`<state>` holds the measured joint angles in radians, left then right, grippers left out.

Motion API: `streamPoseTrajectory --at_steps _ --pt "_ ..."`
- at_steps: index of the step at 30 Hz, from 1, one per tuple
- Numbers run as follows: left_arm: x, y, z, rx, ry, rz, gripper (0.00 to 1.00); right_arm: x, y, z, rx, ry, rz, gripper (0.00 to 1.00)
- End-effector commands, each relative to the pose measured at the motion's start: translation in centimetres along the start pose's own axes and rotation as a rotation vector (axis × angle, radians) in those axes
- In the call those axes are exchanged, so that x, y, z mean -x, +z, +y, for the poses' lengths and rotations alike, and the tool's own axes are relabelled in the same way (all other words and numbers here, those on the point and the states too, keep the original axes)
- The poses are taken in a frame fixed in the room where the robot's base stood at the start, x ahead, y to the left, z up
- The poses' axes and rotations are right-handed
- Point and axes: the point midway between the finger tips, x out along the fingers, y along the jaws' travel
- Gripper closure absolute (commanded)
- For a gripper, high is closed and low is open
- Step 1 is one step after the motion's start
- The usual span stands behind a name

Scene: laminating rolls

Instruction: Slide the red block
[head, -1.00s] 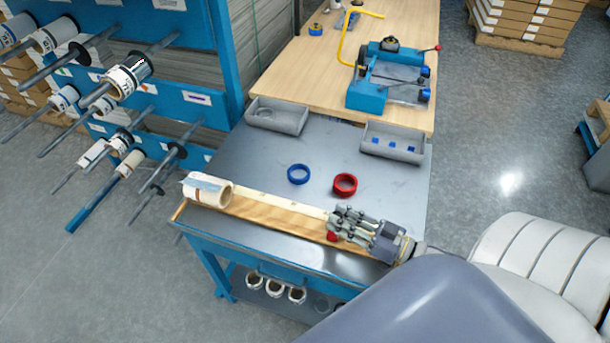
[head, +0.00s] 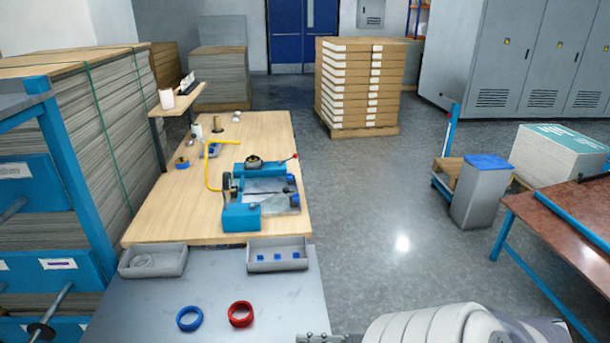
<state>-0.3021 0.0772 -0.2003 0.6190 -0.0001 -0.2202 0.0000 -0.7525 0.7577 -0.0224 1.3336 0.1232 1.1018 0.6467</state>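No red block shows in the head view now; the wooden board where a red piece was seen earlier is below the frame. A red ring (head: 240,314) lies on the grey cart top, with a blue ring (head: 190,318) to its left, the two apart. Only a sliver of my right gripper (head: 318,339) shows at the bottom edge, right of the red ring. Its fingers are mostly cut off, so its opening is hidden. My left gripper is not in view.
A grey tray (head: 256,268) with small blue pieces and another grey tray (head: 125,265) stand at the cart's back edge. Behind them, a blue machine (head: 240,217) sits on the wooden table (head: 150,228). A grey bin (head: 478,205) stands on open floor at right.

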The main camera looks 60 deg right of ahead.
Motion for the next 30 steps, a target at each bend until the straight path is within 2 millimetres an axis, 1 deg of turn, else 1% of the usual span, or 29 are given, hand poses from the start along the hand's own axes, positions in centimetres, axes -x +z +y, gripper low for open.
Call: streamPoseTrajectory --at_steps 1,3,4,6,13,15,19,23,30 --pt "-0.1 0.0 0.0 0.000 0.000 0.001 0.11 0.2 0.6 -0.1 -0.004 0.002 -0.015 1.00" --pt "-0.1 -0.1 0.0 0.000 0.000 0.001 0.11 0.2 0.6 -0.2 -0.005 0.002 -0.015 1.00" --pt "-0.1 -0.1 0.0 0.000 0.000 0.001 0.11 0.2 0.6 -0.2 -0.005 0.002 -0.016 0.69" --pt "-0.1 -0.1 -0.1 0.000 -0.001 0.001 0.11 0.2 0.6 -0.1 -0.004 0.002 -0.015 0.54" --pt "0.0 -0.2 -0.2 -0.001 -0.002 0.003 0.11 0.1 0.3 -0.1 -0.002 0.001 -0.008 0.54" --pt "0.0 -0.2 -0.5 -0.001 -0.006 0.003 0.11 0.1 0.3 -0.1 -0.002 0.001 -0.007 0.54" --pt "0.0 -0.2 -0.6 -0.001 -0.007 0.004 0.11 0.8 0.3 -0.1 -0.002 0.001 -0.008 0.54" --pt "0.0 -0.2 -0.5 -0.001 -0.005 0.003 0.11 2.8 0.3 0.0 -0.002 0.003 -0.011 0.54" --pt "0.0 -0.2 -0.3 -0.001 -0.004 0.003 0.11 8.0 0.3 0.0 -0.003 0.004 -0.011 0.54"
